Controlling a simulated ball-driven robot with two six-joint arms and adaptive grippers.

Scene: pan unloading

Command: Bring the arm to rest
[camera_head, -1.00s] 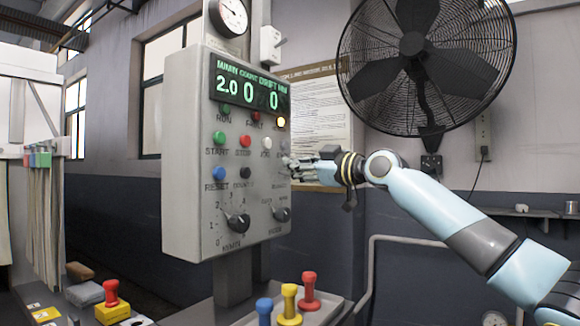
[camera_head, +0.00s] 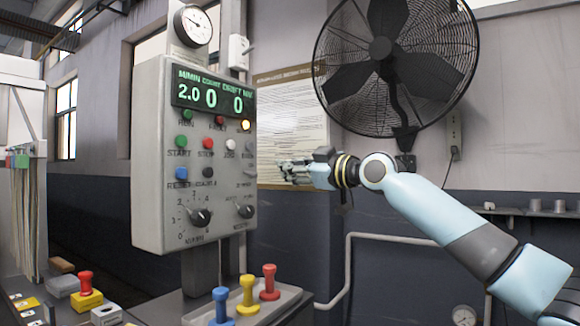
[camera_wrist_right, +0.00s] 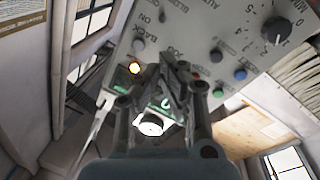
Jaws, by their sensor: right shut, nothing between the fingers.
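My right gripper (camera_head: 284,166) is shut and empty. In the head view it hangs in the air just right of the control panel (camera_head: 150,150), with a gap between them, in front of the wall poster. My right arm comes in from the lower right. In the right wrist view the shut fingers (camera_wrist_right: 172,62) show in front of the panel face (camera_wrist_right: 200,35). The panel's display (camera_head: 213,96) reads 2.0, 0 and 0, and an amber lamp (camera_head: 245,125) is lit. My left gripper is not in view.
A black fan (camera_head: 395,55) hangs on the wall above my arm. A tray (camera_head: 290,296) with red, yellow and blue handled stamps stands below the panel. More blocks and a red-knobbed stamp (camera_head: 86,290) lie at the lower left. A pipe (camera_head: 348,265) runs below my arm.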

